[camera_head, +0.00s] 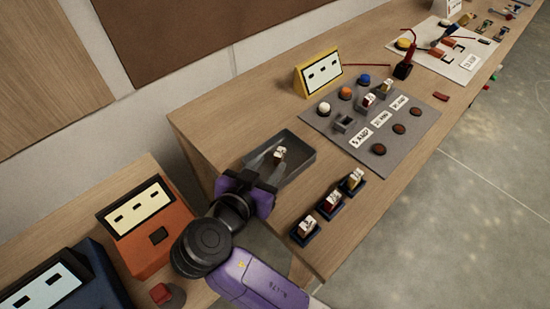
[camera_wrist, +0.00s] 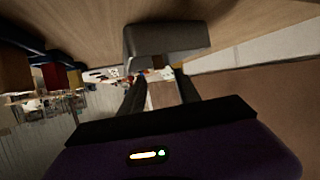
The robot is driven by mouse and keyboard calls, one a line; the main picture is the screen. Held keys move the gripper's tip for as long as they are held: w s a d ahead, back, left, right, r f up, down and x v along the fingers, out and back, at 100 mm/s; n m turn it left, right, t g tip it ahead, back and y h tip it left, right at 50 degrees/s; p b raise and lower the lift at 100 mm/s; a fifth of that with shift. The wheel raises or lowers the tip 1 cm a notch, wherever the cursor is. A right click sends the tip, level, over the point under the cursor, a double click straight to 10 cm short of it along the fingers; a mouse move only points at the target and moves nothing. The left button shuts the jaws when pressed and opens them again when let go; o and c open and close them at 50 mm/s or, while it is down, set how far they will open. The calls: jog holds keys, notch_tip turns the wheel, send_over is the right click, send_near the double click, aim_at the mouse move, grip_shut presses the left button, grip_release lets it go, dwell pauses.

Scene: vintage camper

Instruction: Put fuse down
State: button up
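A small cream-topped fuse (camera_head: 279,153) shows at the tips of my gripper (camera_head: 276,160), over the left part of a shallow grey metal tray (camera_head: 309,157). The tray also shows in the wrist view (camera_wrist: 165,38). My gripper reaches in from the tray's near-left side.
Several fuses in dark holders (camera_head: 330,202) stand right of the tray. A grey panel (camera_head: 372,125) with coloured knobs and sockets lies behind, with a yellow meter (camera_head: 318,73) beside it. An orange meter box (camera_head: 148,225) stands at left. Bare wood (camera_head: 240,110) lies behind the tray.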

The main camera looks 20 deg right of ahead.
jog(key=v, duration=0.6)
jog(key=shift+b, duration=0.3)
jog(key=shift+w+r, duration=0.1)
